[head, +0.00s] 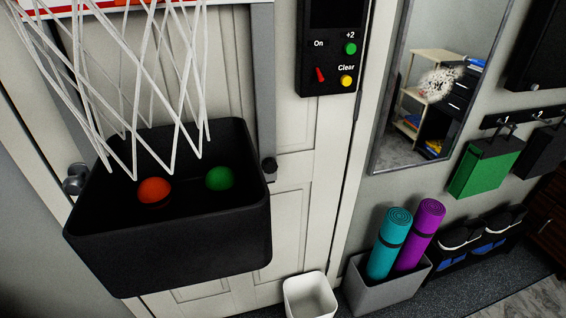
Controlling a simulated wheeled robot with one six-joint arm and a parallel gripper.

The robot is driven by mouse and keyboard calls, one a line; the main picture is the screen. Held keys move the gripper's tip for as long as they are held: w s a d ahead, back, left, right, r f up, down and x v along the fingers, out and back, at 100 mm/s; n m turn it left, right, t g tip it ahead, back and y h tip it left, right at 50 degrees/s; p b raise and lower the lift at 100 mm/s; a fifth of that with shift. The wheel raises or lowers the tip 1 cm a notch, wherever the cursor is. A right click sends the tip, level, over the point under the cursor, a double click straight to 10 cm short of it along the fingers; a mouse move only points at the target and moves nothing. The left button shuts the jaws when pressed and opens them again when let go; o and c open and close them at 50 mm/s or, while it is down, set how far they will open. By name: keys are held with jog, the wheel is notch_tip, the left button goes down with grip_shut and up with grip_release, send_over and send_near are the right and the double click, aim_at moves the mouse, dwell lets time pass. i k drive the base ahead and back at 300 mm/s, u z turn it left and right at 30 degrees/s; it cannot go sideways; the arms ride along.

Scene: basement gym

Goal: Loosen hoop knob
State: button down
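A small dark knob (269,165), which looks like the hoop knob, sits at the lower end of a grey vertical rail (263,80) on the white door. It is just right of the rim of a black bin. The white hoop net (150,75) hangs at the upper left, and only a red and white edge of the board (95,4) shows above it. The hoop's rim is out of view. My gripper is not in this view.
The black bin (175,245) under the net holds an orange ball (154,191) and a green ball (219,178). A control panel (334,60) hangs right of the rail. A white bin (311,297) and a grey box (385,293) with rolled mats stand below.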

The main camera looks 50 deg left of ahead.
aim_at(270, 165)
jog(key=u, duration=1.45)
